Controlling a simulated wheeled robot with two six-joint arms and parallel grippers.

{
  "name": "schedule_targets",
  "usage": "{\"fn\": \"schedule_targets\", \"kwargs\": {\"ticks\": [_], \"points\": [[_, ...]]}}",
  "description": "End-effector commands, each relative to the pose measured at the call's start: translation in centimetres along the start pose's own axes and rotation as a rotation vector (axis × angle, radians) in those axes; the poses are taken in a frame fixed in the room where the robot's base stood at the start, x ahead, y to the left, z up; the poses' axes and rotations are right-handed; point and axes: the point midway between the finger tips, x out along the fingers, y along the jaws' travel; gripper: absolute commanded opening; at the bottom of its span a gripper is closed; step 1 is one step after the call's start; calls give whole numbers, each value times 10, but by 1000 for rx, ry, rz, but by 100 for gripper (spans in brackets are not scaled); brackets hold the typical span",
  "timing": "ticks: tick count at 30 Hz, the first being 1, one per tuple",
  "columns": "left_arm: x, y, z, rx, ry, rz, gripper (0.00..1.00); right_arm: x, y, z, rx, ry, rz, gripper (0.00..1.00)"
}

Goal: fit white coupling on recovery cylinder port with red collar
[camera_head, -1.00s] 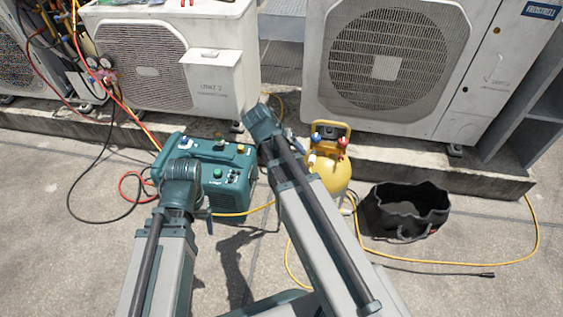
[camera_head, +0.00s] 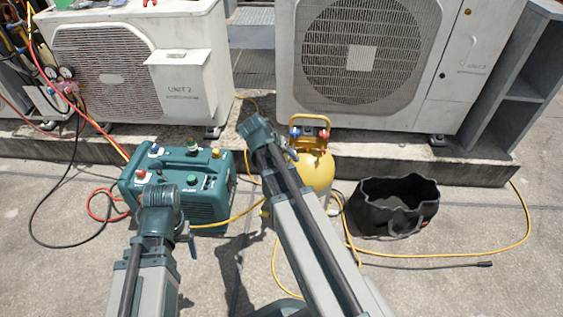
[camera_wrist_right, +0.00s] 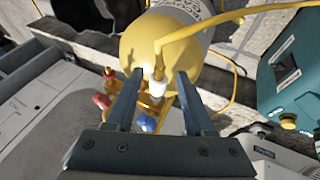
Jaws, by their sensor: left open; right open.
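The yellow recovery cylinder (camera_head: 316,172) stands upright on the roof, with a red knob (camera_head: 324,134) and a blue knob (camera_head: 295,132) on top. In the right wrist view its yellow body (camera_wrist_right: 160,45) is beyond my fingers. A yellow hose (camera_wrist_right: 215,22) bends down to a white coupling (camera_wrist_right: 158,88) between the open fingers of my right gripper (camera_wrist_right: 157,76). My right gripper (camera_head: 289,152) is beside the cylinder top. My left gripper (camera_head: 191,238) is open, in front of the teal machine.
The teal recovery machine (camera_head: 195,205) stands left of the cylinder. A black open bag (camera_head: 372,215) is to its right. Condenser units (camera_head: 180,60) stand on a concrete ledge (camera_head: 465,165) behind. A yellow hose (camera_head: 440,260) loops across the floor. Gauges with hoses (camera_head: 60,75) are far left.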

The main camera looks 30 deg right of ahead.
Motion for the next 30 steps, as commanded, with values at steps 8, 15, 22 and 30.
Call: {"fn": "schedule_targets", "kwargs": {"ticks": [8, 15, 22, 30], "points": [[16, 2, -1, -4, 0, 0, 76, 18, 0, 0, -1, 0, 0, 54], [15, 2, -1, -5, 0, 0, 76, 18, 0, 0, -1, 0, 0, 54], [15, 2, -1, -5, 0, 0, 76, 18, 0, 0, -1, 0, 0, 26], [15, 2, -1, -5, 0, 0, 76, 18, 0, 0, -1, 0, 0, 0]]}}
